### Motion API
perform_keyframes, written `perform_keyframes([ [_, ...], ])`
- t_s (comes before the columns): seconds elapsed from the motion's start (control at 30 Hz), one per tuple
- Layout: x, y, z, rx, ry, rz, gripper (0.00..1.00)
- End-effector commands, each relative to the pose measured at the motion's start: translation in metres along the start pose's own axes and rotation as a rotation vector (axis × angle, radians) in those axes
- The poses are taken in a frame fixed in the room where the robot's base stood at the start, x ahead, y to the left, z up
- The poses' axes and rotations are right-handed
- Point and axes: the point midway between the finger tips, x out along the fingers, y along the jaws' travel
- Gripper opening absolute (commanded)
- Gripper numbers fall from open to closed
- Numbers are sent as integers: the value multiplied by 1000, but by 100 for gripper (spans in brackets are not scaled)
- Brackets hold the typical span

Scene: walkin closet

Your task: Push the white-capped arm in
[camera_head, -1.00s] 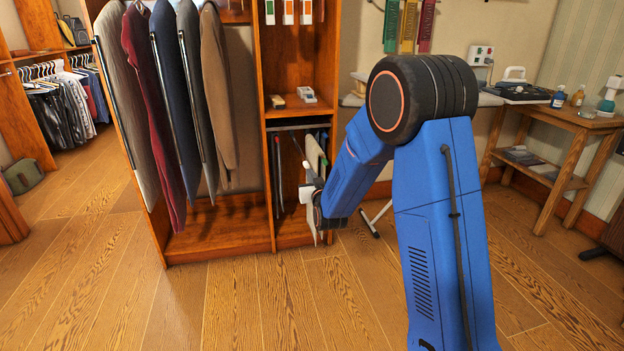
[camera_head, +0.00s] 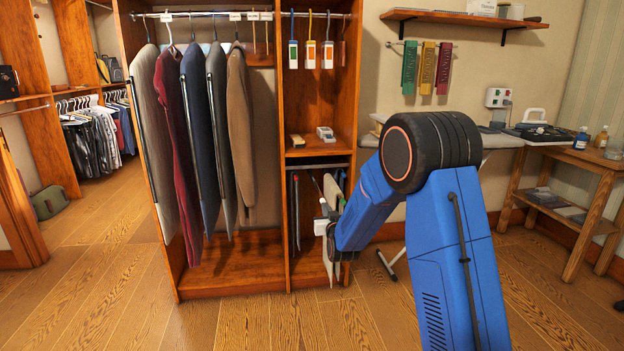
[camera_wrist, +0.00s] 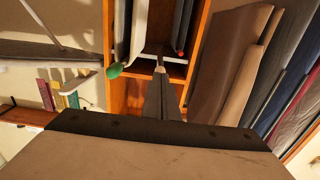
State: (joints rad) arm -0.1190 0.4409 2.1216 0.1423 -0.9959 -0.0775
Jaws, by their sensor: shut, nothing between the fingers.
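In the wrist view, my gripper (camera_wrist: 161,84) is shut and empty, its dark fingers reaching into the narrow cabinet bay. A small pale cap (camera_wrist: 160,62) shows right at the fingertips; it looks like the white-capped arm, most of which the fingers hide. I cannot tell whether they touch. A green-capped arm (camera_wrist: 114,70) is to its left and a red-capped arm (camera_wrist: 181,53) to its right. In the head view, my gripper (camera_head: 325,207) is at the lower bay, by pale hanging cloth (camera_head: 333,190); the caps are too small to tell there.
The wooden wardrobe (camera_head: 234,277) holds several hanging garments left of the bay. A shelf above bears small items (camera_head: 325,133). An ironing board (camera_head: 500,140) and a side table (camera_head: 585,156) stand to the right. Floor in front is clear.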

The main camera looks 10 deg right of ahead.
Motion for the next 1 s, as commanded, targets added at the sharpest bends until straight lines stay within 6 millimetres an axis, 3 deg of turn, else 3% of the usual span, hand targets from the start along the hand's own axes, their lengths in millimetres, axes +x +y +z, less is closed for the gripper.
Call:
perform_keyframes([
  [1.0,90,0,0,0,1,0,0],
])
